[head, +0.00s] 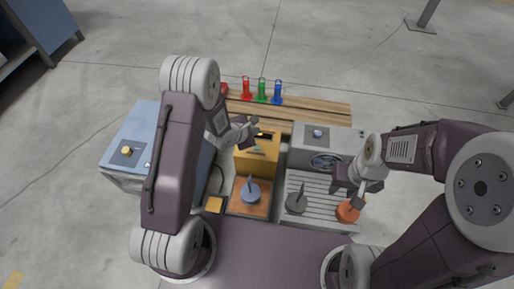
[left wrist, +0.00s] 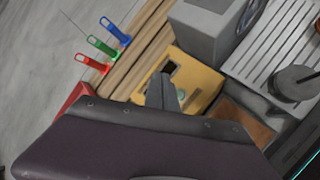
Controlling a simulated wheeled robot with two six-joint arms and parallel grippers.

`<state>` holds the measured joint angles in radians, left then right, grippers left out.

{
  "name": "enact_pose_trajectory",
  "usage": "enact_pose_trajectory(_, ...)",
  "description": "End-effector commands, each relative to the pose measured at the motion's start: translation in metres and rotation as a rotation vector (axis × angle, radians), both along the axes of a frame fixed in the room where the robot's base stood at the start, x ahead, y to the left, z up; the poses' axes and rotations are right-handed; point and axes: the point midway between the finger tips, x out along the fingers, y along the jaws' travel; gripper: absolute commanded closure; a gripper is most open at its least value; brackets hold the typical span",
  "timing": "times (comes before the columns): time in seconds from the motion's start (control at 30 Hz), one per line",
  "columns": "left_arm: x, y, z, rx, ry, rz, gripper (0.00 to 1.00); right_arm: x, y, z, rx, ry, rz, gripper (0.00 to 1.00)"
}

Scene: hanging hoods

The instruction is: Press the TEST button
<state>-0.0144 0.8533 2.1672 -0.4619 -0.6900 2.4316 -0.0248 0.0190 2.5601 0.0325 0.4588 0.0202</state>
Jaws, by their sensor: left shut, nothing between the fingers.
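No TEST label can be read in either view. A yellow box (head: 256,153) stands in the middle of the head view. In the left wrist view the yellow box (left wrist: 200,82) has a dark rectangular patch and a small pale-green round part (left wrist: 181,95) beside my fingers, partly hidden. My left gripper (head: 256,126) is shut and empty at the far edge of the box; its fingers (left wrist: 163,88) show over the box top, and contact cannot be told. My right gripper (head: 359,201) is beside an orange round knob (head: 347,212); its finger opening is unclear.
A grey unit (head: 318,147) with a blue knob and slatted top stands right of the yellow box. A dark grey round part (head: 297,203) sits on the slats. A blue box (head: 127,148) stands left. Red, green and blue tools (head: 262,91) stand behind, by wooden planks (head: 322,107).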

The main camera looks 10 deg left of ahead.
Motion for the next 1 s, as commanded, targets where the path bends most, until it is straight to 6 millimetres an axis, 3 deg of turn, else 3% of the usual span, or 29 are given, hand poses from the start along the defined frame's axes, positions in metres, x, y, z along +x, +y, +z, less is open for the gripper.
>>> enact_pose_trajectory(0.53, 0.0, 0.0, -0.065, 0.001, 0.0, 0.001, 1.0, 0.0, 0.0, -0.084, 0.0, 0.0, 0.0, 0.64)
enact_pose_trajectory(0.73, 0.0, 0.0, -0.082, 0.001, 0.001, -0.001, 1.0, 0.0, 0.0, -0.087, 0.0, 0.0, 0.0, 0.64)
enact_pose_trajectory(1.0, 0.0, 0.0, -0.082, 0.0, 0.0, 0.0, 1.0, 0.0, 0.0, -0.086, 0.0, 0.0, 0.0, 0.64)
